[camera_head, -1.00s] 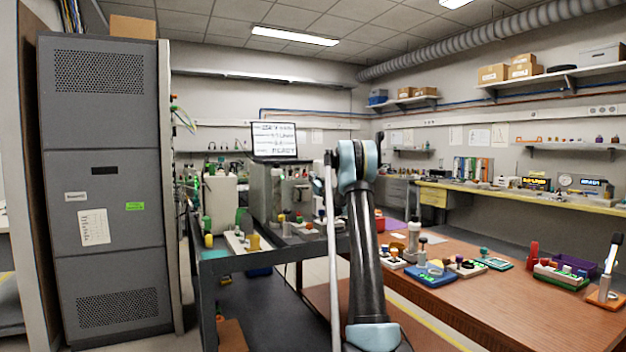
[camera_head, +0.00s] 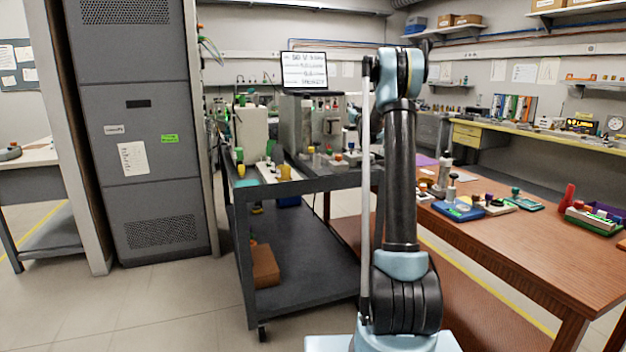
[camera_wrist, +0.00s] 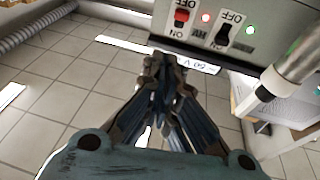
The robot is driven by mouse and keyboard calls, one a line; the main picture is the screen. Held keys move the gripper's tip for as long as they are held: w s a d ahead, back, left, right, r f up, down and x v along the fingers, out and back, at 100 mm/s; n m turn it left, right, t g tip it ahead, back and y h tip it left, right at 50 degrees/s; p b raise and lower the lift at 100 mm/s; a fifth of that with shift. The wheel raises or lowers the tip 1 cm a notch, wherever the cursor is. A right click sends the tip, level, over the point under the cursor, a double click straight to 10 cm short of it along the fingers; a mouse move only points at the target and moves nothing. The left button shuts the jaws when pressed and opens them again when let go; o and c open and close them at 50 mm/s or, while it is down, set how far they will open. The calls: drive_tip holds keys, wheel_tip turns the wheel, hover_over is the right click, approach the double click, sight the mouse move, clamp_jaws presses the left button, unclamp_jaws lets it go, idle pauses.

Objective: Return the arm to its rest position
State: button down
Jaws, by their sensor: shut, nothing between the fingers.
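My arm (camera_head: 402,180) stands upright in the head view, in front of the cart and the wooden table. Its far end bends away at the top, and my gripper is hidden there. In the wrist view my gripper (camera_wrist: 165,68) is shut and empty, with its fingertips together. Beyond the fingertips is a grey-green panel (camera_wrist: 205,14) with a red switch, a black switch and lit red and green lamps. I cannot tell whether the fingertips touch it; pale tiled floor shows below.
A dark cart (camera_head: 300,186) carrying devices and a screen (camera_head: 304,70) stands left of my arm. A tall grey cabinet (camera_head: 135,130) is further left. A wooden table (camera_head: 500,245) with several small devices is at right. Open floor (camera_head: 150,310) lies at front left.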

drive_tip(key=s+d+f+m+g+h, duration=0.2)
drive_tip(key=s, duration=0.8)
drive_tip(key=s+d+f+m+g+h, duration=0.1)
drive_tip(key=s+f+g+h, duration=0.15)
drive_tip(key=s, duration=0.85)
drive_tip(key=s+d+f+m+g+h, duration=0.2)
drive_tip(key=s+g+h, duration=0.1)
drive_tip(key=s, duration=0.7)
drive_tip(key=s+a+f+n+g+y, duration=0.1)
drive_tip(key=s+a+f+g, duration=0.1)
drive_tip(key=s+f, duration=0.7)
drive_tip(key=s+a+f+n+g+y, duration=0.1)
drive_tip(key=s+f+g, duration=0.4)
drive_tip(key=s, duration=1.7)
drive_tip(key=s+a+f+n+g+y, duration=0.1)
drive_tip(key=s+a+f+g, duration=0.3)
drive_tip(key=s+f, duration=1)
drive_tip(key=shift+s+f, duration=0.15)
drive_tip(key=shift+s, duration=0.9)
drive_tip(key=shift+y, duration=0.25)
drive_tip(key=shift+w+f, duration=0.2)
drive_tip(key=shift+w, duration=0.3)
